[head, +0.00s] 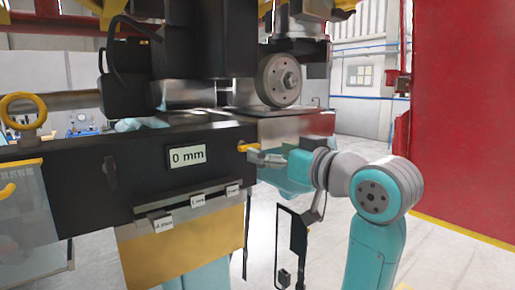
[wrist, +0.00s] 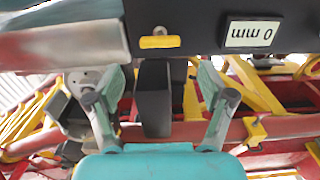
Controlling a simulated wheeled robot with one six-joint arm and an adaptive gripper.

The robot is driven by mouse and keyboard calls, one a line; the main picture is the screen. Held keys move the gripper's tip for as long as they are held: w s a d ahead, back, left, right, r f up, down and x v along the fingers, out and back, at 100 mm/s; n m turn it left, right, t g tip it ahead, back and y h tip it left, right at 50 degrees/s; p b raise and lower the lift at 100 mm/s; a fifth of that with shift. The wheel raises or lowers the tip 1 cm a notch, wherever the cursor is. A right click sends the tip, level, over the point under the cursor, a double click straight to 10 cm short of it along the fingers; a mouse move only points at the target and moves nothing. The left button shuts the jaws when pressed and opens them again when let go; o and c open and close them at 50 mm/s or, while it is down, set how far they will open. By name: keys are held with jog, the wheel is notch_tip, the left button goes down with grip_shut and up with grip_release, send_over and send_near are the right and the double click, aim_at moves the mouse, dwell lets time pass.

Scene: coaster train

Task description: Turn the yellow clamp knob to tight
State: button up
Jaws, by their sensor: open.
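The yellow clamp knob (head: 243,147) sits on the right end of the black panel in the head view. In the wrist view, the yellow knob (wrist: 160,42) shows as a short bar lying level across the black panel, with a small grey disc behind it. My gripper (head: 262,155) is just right of the knob in the head view, close to the panel. In the wrist view my gripper (wrist: 162,76) has its two fingers spread wide. The knob lies beyond the gap between them, near its middle. Nothing is held, and I see no contact.
A display reading 0 mm (head: 187,156) is on the panel. A dark block (wrist: 153,98) shows between my fingers in the wrist view. Small labelled shelves (head: 197,201) stick out below the panel. A red wall (head: 463,110) stands at right.

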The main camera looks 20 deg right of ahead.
jog(key=shift+v, duration=2.05)
jog(key=shift+f, duration=0.15)
notch_tip(320, 180, down, 30)
jog(key=s+m+h, duration=0.1)
jog(key=m+h, duration=0.2)
jog(key=m, duration=0.2)
jog(key=s+a+f+m+h, duration=0.1)
jog(key=s+f, duration=0.5)
jog(key=f, duration=0.3)
jog(key=s+a+f+g+h, duration=0.1)
jog(key=s+f, duration=0.5)
jog(key=s, duration=0.3)
jog(key=s+f+g+h, duration=0.1)
jog(key=s+f, duration=0.4)
jog(key=s, duration=0.4)
jog(key=s+a+n, duration=0.1)
jog(key=s+n, duration=0.1)
jog(key=s, duration=1.5)
jog(key=shift+s+a+n, duration=0.3)
jog(key=shift+s+a, duration=0.05)
